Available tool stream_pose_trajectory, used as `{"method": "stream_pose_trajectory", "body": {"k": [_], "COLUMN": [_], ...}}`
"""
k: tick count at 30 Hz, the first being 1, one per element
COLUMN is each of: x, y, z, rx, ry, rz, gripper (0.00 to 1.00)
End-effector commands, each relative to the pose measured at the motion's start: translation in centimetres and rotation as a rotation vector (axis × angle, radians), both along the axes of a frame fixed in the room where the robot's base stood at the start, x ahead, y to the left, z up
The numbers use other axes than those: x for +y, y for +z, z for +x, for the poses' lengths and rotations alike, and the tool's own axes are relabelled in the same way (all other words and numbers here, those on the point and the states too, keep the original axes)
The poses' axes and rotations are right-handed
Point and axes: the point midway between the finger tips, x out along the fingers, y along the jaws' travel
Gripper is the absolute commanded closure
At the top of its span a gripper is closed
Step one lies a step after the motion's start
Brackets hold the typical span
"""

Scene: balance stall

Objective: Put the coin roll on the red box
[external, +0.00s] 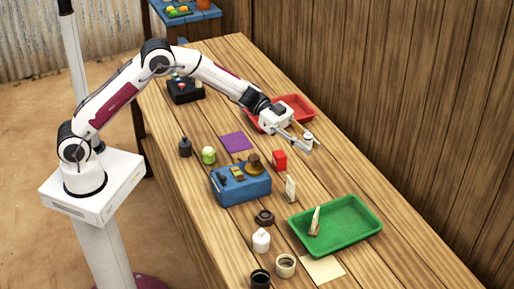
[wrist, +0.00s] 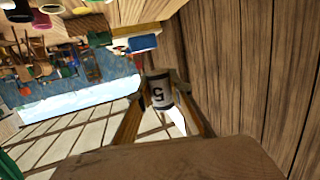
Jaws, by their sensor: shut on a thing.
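My gripper (external: 304,142) is shut on a pale cylinder, the coin roll (external: 308,137), above the far side of the table. In the wrist view the roll (wrist: 159,92) shows a "5" between my gripper's fingertips (wrist: 160,88). A small red box (external: 279,160) stands on the table, left of and nearer than my gripper. I cannot make out the red box in the wrist view.
A red tray (external: 302,101) lies behind my gripper. A blue box (external: 240,190) with small items on it and a green tray (external: 352,232) are nearer. A small pale upright item (external: 290,188) stands near the red box. A wooden wall (external: 400,90) runs along the far side.

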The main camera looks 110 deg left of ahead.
Motion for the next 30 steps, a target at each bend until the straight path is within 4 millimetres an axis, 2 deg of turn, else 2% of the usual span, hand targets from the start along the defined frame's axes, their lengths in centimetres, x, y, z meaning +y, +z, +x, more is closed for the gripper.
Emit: {"method": "stream_pose_trajectory", "body": {"k": [1,8,18,24,30], "x": [1.4,6.1,12.8,15.1,15.6], "y": [-0.3,-2.0,-5.4,-6.5,-6.9], "z": [-0.7,-4.3,-10.5,-12.8,-13.4], "rx": [-0.001,-0.001,0.000,-0.001,-0.002], "ry": [-0.012,-0.088,-0.146,-0.154,-0.158], "rz": [-0.001,-0.001,-0.001,0.000,0.000], "gripper": [1.00,1.00,1.00,1.00,1.00]}}
